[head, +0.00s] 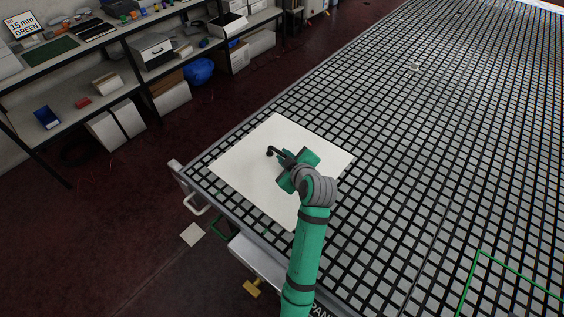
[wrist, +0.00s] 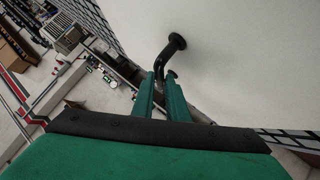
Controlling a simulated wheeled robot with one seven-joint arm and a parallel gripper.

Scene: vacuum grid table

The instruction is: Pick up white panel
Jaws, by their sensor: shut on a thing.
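The white panel (head: 245,160) is a flat square board at the near left corner of the black grid table (head: 400,130). In the wrist view the panel (wrist: 250,60) fills the upper right, and a black bent handle with round ends (wrist: 177,42) stands on it. My gripper (wrist: 165,80) has its two green fingers close together on the lower part of this handle. In the head view my gripper (head: 283,158) is over the middle of the panel, partly hidden by my wrist. I cannot tell whether the panel rests on the grid or is slightly above it.
The grid table stretches clear to the far right, with a small light object (head: 412,67) on it. A green outline (head: 480,252) marks the grid at the lower right. Shelves (head: 130,60) with boxes stand at the left, across a dark red floor.

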